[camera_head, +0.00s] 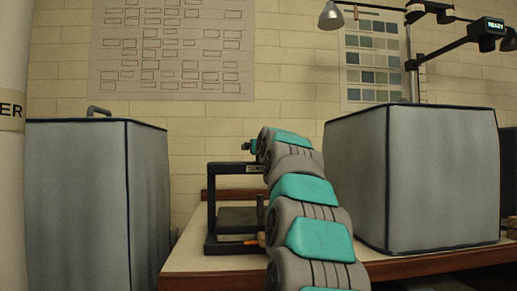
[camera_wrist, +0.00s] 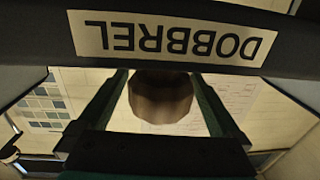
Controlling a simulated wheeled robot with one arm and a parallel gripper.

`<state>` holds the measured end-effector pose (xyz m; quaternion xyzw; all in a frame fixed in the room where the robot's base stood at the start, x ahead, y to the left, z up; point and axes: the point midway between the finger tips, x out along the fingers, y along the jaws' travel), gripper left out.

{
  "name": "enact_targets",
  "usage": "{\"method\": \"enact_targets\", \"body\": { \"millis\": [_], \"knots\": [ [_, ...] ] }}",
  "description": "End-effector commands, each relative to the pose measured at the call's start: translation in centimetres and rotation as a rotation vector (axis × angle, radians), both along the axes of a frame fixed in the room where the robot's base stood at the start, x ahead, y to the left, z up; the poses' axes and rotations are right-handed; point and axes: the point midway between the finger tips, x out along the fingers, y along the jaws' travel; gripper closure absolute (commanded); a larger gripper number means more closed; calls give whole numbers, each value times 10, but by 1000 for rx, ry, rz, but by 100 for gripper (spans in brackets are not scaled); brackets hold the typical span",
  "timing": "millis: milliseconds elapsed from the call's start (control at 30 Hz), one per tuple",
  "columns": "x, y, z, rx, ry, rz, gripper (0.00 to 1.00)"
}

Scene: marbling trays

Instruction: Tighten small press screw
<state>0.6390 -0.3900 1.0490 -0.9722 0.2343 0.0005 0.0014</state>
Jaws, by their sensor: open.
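The small press (camera_head: 210,220) is a black frame standing on the table, left of my arm, with a pale label on its top bar. In the wrist view its black bar (camera_wrist: 285,55) crosses the top, with an upside-down "DOBBREL" label. A brown ribbed round knob (camera_wrist: 160,100), seemingly the press screw's, shows just below the bar. My gripper (camera_wrist: 160,85) is open, with one dark green finger on each side of the knob and visible gaps between. In the head view my gripper (camera_head: 250,146) is a small part at the press's top, mostly hidden behind my arm.
The wooden table (camera_head: 190,258) carries the press. A large grey covered box (camera_head: 440,180) stands on the right and another (camera_head: 75,200) on the left. A small orange item (camera_head: 255,240) lies beside the press base, partly behind my arm. A lamp (camera_head: 331,16) hangs above.

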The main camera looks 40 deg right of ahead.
Motion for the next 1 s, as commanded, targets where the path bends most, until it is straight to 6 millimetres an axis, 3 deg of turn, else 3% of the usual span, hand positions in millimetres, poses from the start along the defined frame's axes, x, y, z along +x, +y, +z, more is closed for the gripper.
{"method": "enact_targets", "body": {
  "millis": [600, 1000],
  "knots": [
    [-56, 28, 2, -1, -3, 0, 0],
    [-61, 32, 1, -1, -2, 0, 0]
  ]
}}
